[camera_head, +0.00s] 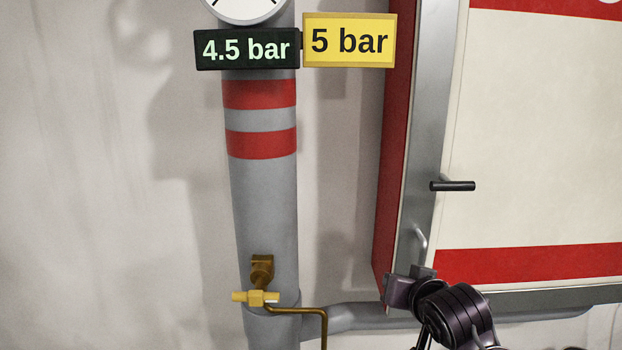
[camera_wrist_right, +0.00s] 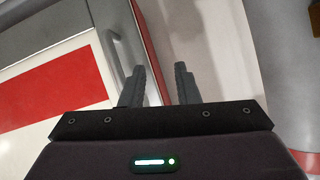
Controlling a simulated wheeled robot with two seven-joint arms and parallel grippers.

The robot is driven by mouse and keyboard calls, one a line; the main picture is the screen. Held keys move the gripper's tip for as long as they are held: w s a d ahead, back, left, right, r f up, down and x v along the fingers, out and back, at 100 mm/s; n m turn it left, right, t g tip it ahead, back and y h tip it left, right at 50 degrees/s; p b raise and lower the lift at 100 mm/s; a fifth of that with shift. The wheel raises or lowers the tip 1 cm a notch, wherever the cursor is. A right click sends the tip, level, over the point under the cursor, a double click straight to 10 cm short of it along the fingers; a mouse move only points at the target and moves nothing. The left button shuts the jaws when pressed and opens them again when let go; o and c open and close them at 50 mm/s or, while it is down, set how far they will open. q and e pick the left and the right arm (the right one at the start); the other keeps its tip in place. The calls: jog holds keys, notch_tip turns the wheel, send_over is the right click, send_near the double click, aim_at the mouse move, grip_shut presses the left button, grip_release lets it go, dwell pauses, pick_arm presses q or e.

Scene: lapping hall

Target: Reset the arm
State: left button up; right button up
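My right arm comes in at the lower right of the head view. Its gripper (camera_head: 412,285) is in front of the lower left corner of the red and white cabinet (camera_head: 530,130). In the right wrist view the two dark fingers of this gripper (camera_wrist_right: 160,75) stand apart with nothing between them. The cabinet's edge and a bent metal handle (camera_wrist_right: 116,52) show left of the fingers, and it also shows just above the gripper in the head view (camera_head: 420,242). I cannot tell whether the gripper touches the cabinet. My left gripper is in neither view.
A grey vertical pipe (camera_head: 262,200) with red bands carries a brass tap with a yellow handle (camera_head: 256,297). A dark display (camera_head: 247,49) reads 4.5 bar, and a yellow sign (camera_head: 349,40) reads 5 bar. A black lever (camera_head: 453,186) sticks out from the cabinet door. The left wall is bare.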

jog(key=s+d+f+n+g, duration=0.1)
jog(key=s+f+g, duration=0.2)
jog(key=s+f, duration=0.55)
jog(key=s+d+f+n+g+h, duration=0.1)
jog(key=s+f+n+g, duration=0.15)
jog(key=s+f, duration=0.6)
jog(key=s+d+f+g, duration=0.1)
jog(key=s+f+g, duration=0.4)
jog(key=s, duration=0.6)
notch_tip(320, 180, down, 32)
jog(key=s, duration=0.2)
jog(key=s+d+f, duration=0.1)
jog(key=s+f, duration=0.8)
jog(key=f, duration=0.2)
jog(key=shift+d+f+n+g, duration=0.2)
jog(key=shift+f+n+g, duration=0.15)
jog(key=s+f, duration=0.2)
jog(key=s, duration=0.1)
jog(key=s+d+f, duration=0.1)
jog(key=s, duration=0.2)
jog(key=s+d+f, duration=0.1)
jog(key=s+f, duration=0.1)
jog(key=s, duration=0.2)
jog(key=shift+f+b, duration=0.3)
